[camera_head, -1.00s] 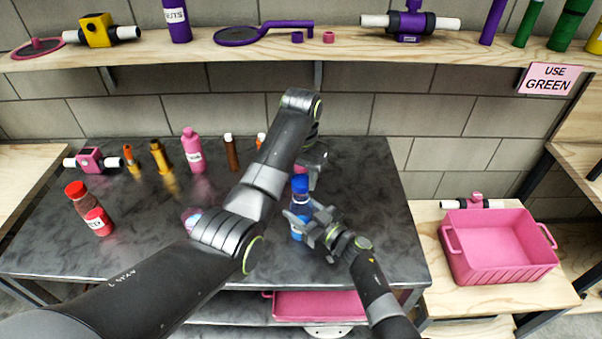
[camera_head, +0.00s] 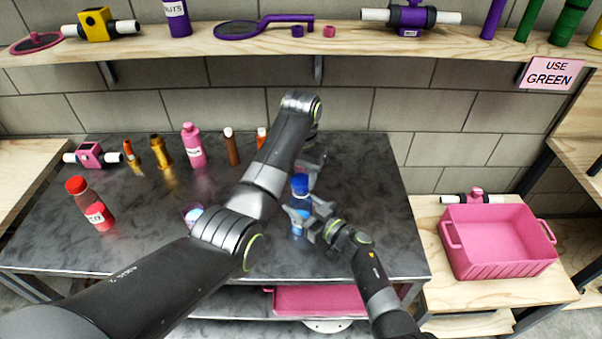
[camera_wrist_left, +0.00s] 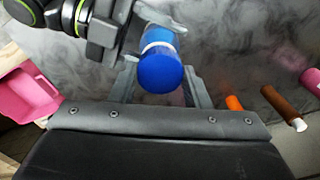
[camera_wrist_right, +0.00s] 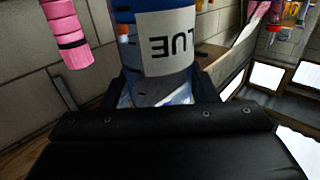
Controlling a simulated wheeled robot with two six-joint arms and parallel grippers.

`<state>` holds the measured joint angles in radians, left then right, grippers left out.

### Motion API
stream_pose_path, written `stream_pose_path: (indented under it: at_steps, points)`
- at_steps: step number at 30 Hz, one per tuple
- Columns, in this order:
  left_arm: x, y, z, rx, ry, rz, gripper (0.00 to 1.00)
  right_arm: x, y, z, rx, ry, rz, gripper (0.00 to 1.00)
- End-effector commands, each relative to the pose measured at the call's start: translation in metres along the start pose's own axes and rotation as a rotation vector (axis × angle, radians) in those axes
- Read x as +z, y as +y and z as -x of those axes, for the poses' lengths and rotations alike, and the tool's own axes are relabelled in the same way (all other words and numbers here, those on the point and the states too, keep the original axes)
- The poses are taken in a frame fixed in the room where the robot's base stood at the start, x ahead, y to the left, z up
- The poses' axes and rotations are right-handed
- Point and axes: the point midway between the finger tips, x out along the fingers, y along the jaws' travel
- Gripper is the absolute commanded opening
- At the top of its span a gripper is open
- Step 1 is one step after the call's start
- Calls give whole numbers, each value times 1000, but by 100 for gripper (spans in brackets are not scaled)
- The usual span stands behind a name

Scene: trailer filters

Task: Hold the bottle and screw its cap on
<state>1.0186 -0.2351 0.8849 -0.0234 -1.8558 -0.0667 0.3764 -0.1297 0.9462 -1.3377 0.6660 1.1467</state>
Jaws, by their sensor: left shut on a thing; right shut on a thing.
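The blue bottle (camera_head: 298,226) stands upright at the front middle of the dark table, with its blue cap (camera_head: 300,184) on top. My right gripper (camera_head: 308,222) is shut on the bottle's body; in the right wrist view the bottle (camera_wrist_right: 165,50) shows its white label between the fingers. My left gripper (camera_head: 312,165) is by the cap; in the left wrist view the cap (camera_wrist_left: 160,72) lies between its fingers, with a pale ring behind it. I cannot tell how tightly the cap sits on the neck.
A red bottle (camera_head: 94,208) stands at left. A pink bottle (camera_head: 193,145), a brown one (camera_head: 231,146) and golden ones (camera_head: 161,152) stand at the back. A pink crate (camera_head: 497,240) is on the right table. My left arm crosses the table and hides part of it.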

Motion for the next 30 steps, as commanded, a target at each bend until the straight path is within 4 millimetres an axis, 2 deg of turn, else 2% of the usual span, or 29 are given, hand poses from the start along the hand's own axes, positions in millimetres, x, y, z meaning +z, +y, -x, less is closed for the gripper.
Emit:
stream_pose_path:
  at_steps: [12, 29, 30]
  points:
    - [0, 0, -1, 1, 0, 0, 22, 0, 0, 0, 0, -1, 0, 12]
    - [0, 0, -12, 1, 0, 0, 22, 0, 0, 0, 0, -1, 0, 12]
    - [0, 0, -11, 1, 0, -1, 22, 0, 0, 0, 0, -1, 0, 0]
